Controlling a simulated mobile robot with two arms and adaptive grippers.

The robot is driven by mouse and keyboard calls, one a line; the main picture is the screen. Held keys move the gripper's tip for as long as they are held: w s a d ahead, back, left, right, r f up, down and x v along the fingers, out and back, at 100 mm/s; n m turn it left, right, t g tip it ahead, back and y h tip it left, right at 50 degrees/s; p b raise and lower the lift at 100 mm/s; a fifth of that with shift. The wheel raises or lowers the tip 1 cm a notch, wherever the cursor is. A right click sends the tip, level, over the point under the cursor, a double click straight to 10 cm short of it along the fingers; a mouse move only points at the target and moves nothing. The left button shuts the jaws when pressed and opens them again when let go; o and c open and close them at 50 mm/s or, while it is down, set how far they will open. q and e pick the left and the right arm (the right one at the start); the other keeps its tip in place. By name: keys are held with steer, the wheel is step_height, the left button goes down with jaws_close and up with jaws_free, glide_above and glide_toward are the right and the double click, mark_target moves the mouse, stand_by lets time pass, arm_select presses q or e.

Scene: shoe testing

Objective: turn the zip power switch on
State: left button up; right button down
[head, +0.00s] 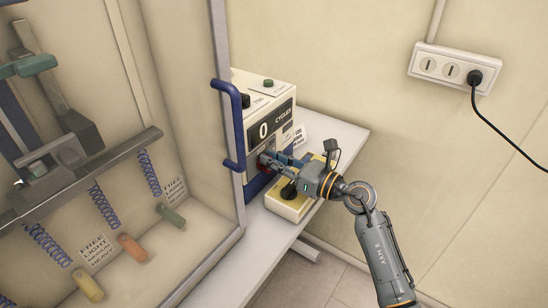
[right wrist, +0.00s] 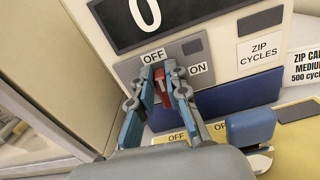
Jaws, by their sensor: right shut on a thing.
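The zip counter box (head: 285,97) stands on the bench, with a dark display reading 0. In the right wrist view, its red switch lever (right wrist: 161,84) sits on a grey plate between the OFF label (right wrist: 153,57) and the ON label (right wrist: 198,68). The lever is nearer the OFF side. My right gripper (head: 268,161) reaches the box front from the right. In the right wrist view its blue-padded fingers (right wrist: 163,88) are shut on the red lever, which they partly hide. My left gripper is not in view.
A clear-fronted test cabinet (head: 212,255) with a blue handle (head: 232,125) stands close left of my gripper. A yellow box (head: 290,205) with a dark knob is under my right gripper. A wall socket (head: 440,68) holds a black plug. The bench (head: 340,135) has bare room behind.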

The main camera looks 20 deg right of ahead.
steer(key=m+p, duration=0.3)
steer(key=m, duration=0.1)
steer(key=shift+w+d+r+p, duration=0.15)
steer(key=shift+w+d+p, duration=0.1)
steer(key=shift+d+p, duration=0.05)
steer(key=m+p, duration=0.2)
steer(key=m, duration=0.1)
steer(key=shift+w+d+f+m+p, duration=0.2)
steer(key=shift+f+m+p, duration=0.1)
steer(key=shift+p, duration=0.1)
steer(key=shift+w+d+f+m+p, duration=0.1)
steer(key=shift+f+m+p, duration=0.15)
steer(key=shift+m+p, duration=0.7)
steer(key=shift+d+f+m+p, duration=0.15)
steer(key=shift+m+p, duration=0.25)
steer(key=shift+m, duration=1.2)
steer(key=shift+w+f+m+p, duration=0.1)
steer(key=shift+f+m+p, duration=0.2)
steer(key=shift+m+p, duration=0.65)
steer(key=shift+m, duration=0.5)
